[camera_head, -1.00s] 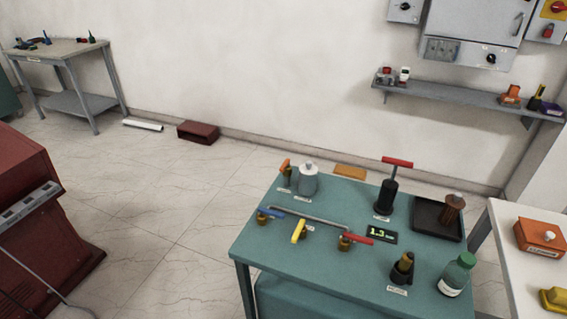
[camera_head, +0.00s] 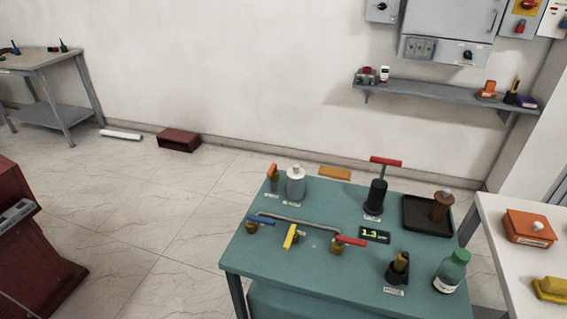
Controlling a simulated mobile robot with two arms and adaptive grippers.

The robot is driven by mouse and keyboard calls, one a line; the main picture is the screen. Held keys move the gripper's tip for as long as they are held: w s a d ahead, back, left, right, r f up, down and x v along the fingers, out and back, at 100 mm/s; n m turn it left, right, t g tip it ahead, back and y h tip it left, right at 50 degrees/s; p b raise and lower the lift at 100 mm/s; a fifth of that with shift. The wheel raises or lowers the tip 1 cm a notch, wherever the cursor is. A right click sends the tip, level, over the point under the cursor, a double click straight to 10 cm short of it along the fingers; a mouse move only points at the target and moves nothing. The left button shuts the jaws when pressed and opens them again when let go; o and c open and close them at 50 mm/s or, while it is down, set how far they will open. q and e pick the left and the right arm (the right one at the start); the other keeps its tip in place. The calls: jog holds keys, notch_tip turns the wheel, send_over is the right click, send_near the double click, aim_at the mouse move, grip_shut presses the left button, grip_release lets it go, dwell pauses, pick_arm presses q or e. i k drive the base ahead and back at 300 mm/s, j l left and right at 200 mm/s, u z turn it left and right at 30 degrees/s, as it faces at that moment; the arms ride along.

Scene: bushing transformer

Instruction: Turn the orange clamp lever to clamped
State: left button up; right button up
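The orange clamp lever (camera_head: 272,171) stands at the far left corner of the teal table (camera_head: 322,266). Its orange handle tops a small brass-coloured post, just left of a grey-white bottle-like canister (camera_head: 296,184). A small label lies in front of it, too small to read. Neither of my grippers shows in this view.
The table also holds blue (camera_head: 272,217), yellow (camera_head: 290,236) and red (camera_head: 349,241) valve handles, a red-handled pump (camera_head: 377,191), a display reading 1.3 (camera_head: 374,236), a black tray (camera_head: 405,219) and a green-capped bottle (camera_head: 452,271). Open floor lies left of the table.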

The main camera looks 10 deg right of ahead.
aim_at(273, 168)
jog(key=i+j+z, duration=0.15)
jog(key=z, duration=0.15)
jog(key=i+j+z, duration=0.1)
jog(key=j+z, duration=0.25)
jog(key=i+j+z, duration=0.1)
jog(key=j+z, duration=0.2)
